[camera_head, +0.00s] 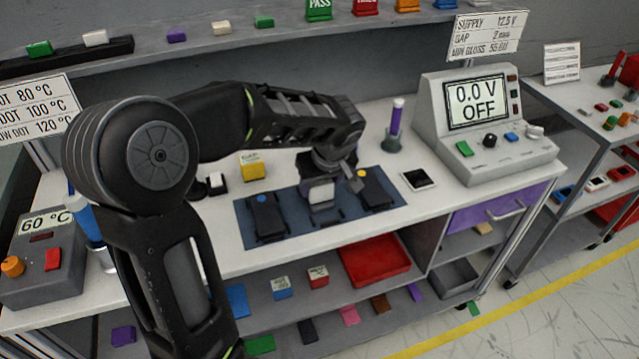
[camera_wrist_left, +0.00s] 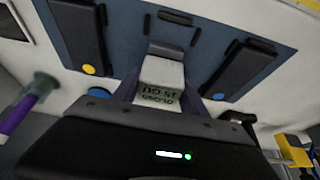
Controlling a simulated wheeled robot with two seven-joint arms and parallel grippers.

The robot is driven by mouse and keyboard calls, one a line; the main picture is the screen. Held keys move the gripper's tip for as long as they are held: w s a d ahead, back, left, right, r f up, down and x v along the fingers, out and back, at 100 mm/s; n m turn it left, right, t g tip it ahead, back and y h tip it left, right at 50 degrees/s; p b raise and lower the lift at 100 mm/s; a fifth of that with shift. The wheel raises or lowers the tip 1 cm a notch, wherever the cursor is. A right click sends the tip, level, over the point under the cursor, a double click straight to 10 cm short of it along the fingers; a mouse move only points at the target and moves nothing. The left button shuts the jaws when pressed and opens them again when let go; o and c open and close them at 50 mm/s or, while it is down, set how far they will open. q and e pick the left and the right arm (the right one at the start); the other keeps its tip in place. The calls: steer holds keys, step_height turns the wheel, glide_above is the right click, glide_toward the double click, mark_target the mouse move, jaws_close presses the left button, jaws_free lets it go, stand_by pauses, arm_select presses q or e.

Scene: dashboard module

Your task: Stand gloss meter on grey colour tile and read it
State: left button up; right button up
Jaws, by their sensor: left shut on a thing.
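The gloss meter (camera_head: 321,194) is a small pale block, held low over the middle of the dark blue mat (camera_head: 293,238). In the left wrist view the gloss meter (camera_wrist_left: 163,82) shows upside-down dark lettering that seems to read GLOSS 25 GU. My left gripper (camera_head: 322,178) is shut on it, with fingers on both sides. I cannot pick out the grey colour tile with certainty, and the meter and gripper hide part of the mat. I cannot tell whether the meter touches what is below. My right gripper is not in view.
Black pieces with a blue dot (camera_head: 265,216) and a yellow dot (camera_head: 378,190) flank the meter. A yellow block (camera_head: 253,168) stands behind the mat.

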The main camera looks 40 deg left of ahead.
arm_select(q)
steer(key=o, duration=1.5)
steer(key=shift+r+p, duration=0.25)
steer(key=shift+p, duration=0.2)
steer(key=b+v, duration=0.1)
steer(key=v, duration=1)
steer(key=shift+r, duration=0.4)
steer(key=shift+s+d, duration=0.1)
